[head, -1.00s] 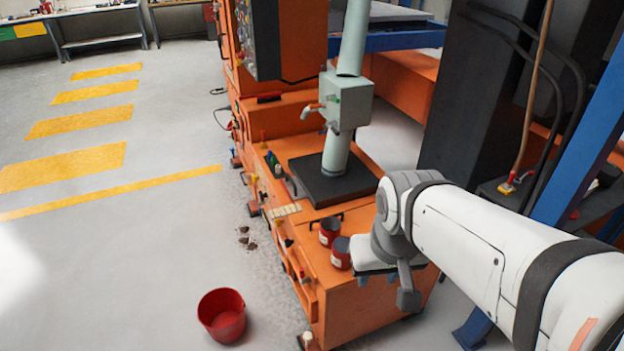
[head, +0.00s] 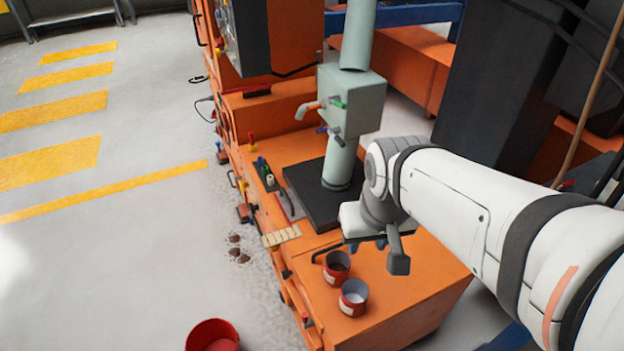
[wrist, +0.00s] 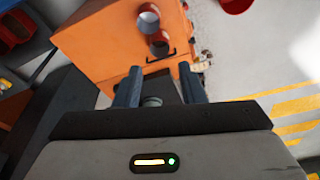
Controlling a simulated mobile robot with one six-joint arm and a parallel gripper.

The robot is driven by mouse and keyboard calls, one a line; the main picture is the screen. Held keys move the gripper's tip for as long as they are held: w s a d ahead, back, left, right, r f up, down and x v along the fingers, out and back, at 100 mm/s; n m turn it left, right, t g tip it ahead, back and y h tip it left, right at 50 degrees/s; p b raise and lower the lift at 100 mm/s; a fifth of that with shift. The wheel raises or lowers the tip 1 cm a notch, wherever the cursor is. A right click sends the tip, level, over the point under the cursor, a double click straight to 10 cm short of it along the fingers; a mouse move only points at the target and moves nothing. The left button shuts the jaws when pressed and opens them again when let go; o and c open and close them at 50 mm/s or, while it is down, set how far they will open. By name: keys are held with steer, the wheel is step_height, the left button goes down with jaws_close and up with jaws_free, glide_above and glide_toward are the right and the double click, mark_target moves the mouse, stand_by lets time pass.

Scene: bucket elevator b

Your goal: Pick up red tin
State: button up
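Two red tins stand upright on the orange machine top. One red tin (head: 337,266) looks dark inside; the nearer red tin (head: 353,298) looks pale inside and has a light label. Both show in the wrist view, the dark one (wrist: 159,43) nearer the fingers and the pale one (wrist: 149,18) beyond. My gripper (head: 368,245) is above the machine top, to the upper right of the tins in the head view. In the wrist view my gripper (wrist: 159,71) is open, its two blue-grey fingers apart with nothing held. The tins lie beyond the fingertips.
A pale green column (head: 342,165) with a tap rises from a black plate (head: 312,199) behind the tins. A black handle (head: 328,251) sits beside the dark tin. A red bucket (head: 212,336) stands on the floor at the left. The floor left of the machine is mostly clear.

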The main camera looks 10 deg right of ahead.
mark_target(337, 267)
steer(key=shift+d+r, duration=0.1)
steer(key=shift+d, duration=0.1)
